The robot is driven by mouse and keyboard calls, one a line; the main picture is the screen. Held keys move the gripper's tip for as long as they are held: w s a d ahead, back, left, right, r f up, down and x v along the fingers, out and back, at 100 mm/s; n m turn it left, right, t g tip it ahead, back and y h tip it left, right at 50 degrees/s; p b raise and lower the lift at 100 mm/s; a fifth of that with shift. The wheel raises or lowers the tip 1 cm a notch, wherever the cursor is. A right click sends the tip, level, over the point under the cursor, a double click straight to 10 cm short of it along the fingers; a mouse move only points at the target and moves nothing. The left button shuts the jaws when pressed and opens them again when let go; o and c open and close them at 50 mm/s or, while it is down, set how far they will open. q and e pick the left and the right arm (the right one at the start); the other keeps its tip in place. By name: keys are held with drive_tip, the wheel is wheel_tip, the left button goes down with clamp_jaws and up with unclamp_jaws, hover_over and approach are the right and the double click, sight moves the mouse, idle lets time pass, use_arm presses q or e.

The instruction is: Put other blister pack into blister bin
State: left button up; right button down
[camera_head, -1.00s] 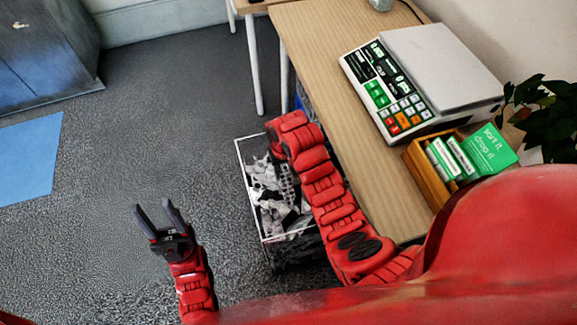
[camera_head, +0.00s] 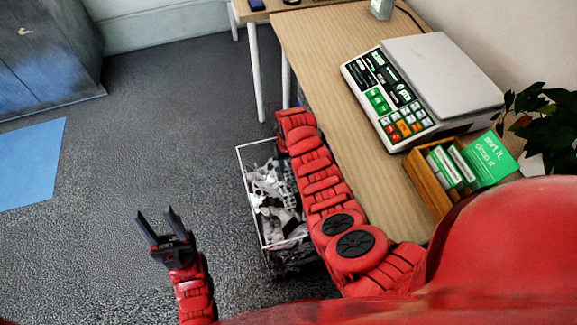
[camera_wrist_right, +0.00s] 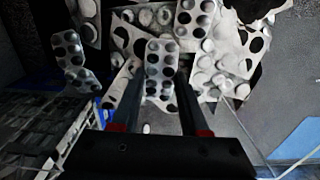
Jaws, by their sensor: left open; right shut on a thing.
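The blister bin (camera_head: 250,196) stands on the floor left of the table, a clear-walled box with a white rim. It is heaped with grey and white blister packs (camera_head: 275,190). My right arm reaches over its right side, and its gripper is hidden in the head view. In the right wrist view, my right gripper (camera_wrist_right: 158,100) is shut on a small silver blister pack (camera_wrist_right: 162,62) with dark round pockets. It holds this pack above the heap, and I cannot tell whether they touch. My left gripper (camera_head: 162,222) is open and empty over bare floor.
The wooden table (camera_head: 315,60) carries a scale with a keypad (camera_head: 395,105) and a wooden box (camera_head: 432,185) of green and white cartons. A plant (camera_head: 545,115) is at the right. The floor left of the bin is clear up to a blue mat (camera_head: 28,165).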

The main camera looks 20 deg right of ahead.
sight(289, 169)
drive_tip(key=shift+f, duration=0.1)
drive_tip(key=shift+f, duration=0.15)
drive_tip(key=shift+c, duration=2.1)
unclamp_jaws()
wheel_tip(289, 169, up, 12)
drive_tip(key=shift+p, duration=0.4)
